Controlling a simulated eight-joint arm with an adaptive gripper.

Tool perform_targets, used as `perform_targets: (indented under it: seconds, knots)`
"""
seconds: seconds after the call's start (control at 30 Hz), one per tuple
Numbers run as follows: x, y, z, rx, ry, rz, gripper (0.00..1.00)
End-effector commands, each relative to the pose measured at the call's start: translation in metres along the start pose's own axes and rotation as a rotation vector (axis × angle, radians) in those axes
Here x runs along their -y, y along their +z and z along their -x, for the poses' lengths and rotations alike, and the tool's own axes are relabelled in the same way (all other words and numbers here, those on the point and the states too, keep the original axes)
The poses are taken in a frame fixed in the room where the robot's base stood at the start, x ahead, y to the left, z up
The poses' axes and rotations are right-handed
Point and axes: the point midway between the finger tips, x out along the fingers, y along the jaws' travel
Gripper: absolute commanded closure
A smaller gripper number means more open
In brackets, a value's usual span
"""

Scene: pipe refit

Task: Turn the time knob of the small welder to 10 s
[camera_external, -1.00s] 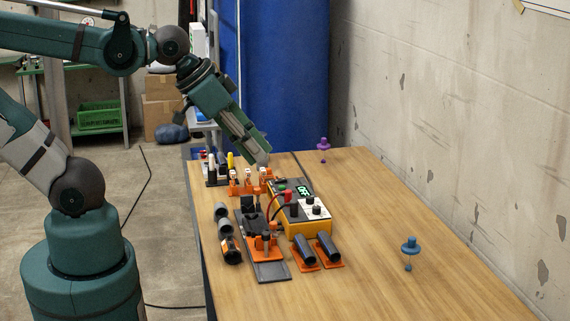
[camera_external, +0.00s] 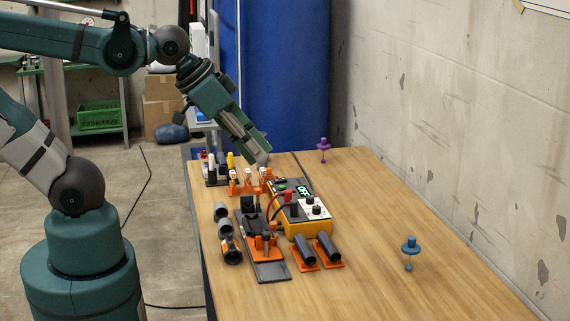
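The small welder (camera_external: 301,225) is a yellow box with a dark and white top. It stands on the wooden table with a lit green display (camera_external: 304,190) that seems to read OFF. Dark knobs (camera_external: 316,210) sit on its white panel; their markings are too small to read, and I cannot tell which is the time knob. A green button and red and black leads show on its top. My gripper (camera_external: 264,160) points down at the far left end of the welder, above the orange rack and apart from the knobs. Its fingers are too small to tell open from shut.
An orange rack (camera_external: 247,187) with small pieces stands left of the welder. A grey and orange clamp fixture (camera_external: 270,271), grey pipe pieces (camera_external: 222,212) and dark pipes on orange stands (camera_external: 328,248) lie close around it. Blue (camera_external: 410,246) and purple (camera_external: 323,144) knob-like things stand at right and back.

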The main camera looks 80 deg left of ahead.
Motion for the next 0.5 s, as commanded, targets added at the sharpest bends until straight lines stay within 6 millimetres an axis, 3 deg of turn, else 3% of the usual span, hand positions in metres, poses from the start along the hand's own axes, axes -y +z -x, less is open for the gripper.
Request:
perform_targets:
  seconds: [0.03, 0.2, 0.5]
  knots:
    - [0.000, 0.000, 0.000, 0.000, 0.000, 0.000, 0.89]
    - [0.002, -0.003, -0.001, 0.006, -0.002, 0.005, 0.71]
    - [0.012, -0.020, -0.009, 0.050, -0.016, 0.033, 0.71]
